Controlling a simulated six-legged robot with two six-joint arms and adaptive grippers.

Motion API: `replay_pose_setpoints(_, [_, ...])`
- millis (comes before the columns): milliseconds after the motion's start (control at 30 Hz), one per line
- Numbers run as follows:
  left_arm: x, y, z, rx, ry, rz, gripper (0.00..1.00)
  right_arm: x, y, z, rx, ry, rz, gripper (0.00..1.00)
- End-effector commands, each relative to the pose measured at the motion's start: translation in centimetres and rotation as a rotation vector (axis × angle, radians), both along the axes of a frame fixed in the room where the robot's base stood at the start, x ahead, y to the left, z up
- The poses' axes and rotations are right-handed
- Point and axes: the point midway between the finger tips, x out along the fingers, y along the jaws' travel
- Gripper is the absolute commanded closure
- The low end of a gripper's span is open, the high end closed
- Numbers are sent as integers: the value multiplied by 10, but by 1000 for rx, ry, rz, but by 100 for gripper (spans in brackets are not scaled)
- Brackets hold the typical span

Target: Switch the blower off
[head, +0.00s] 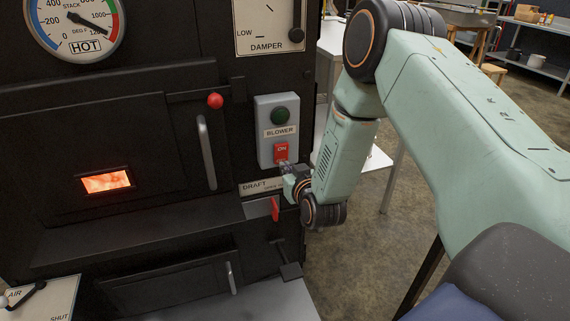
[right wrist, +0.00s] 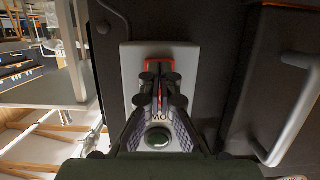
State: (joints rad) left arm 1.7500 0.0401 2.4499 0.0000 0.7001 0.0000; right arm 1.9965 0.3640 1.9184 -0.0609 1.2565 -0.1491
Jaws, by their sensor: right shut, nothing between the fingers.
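The blower control is a grey box (head: 262,130) on the right side of the black evaporator front. It has a dark green round button or lamp (head: 280,115), a BLOWER label (head: 281,131) and a red switch (head: 281,149) with ON on its upper part. My right gripper (head: 284,164) is shut and empty, its tips at the switch's lower part, which they hide. I cannot tell whether they touch it. In the right wrist view the fingers (right wrist: 160,82) lie in front of the switch, whose red edge (right wrist: 160,63) shows around them. My left gripper is out of view.
The DRAFT plate (head: 257,187) and its red lever (head: 275,208) are just below my right gripper. A firebox door with a handle (head: 207,152) and a red knob (head: 215,101) are to the left. The damper plate (head: 267,28) is above.

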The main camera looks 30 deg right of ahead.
Motion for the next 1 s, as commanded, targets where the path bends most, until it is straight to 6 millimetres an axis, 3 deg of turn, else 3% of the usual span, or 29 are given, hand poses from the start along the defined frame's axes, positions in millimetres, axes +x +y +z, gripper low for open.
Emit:
replay_pose_setpoints(500, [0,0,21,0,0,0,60,-49,12,1,1,2,-1,100])
replay_pose_setpoints(1000, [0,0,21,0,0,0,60,-52,12,0,1,1,0,100])
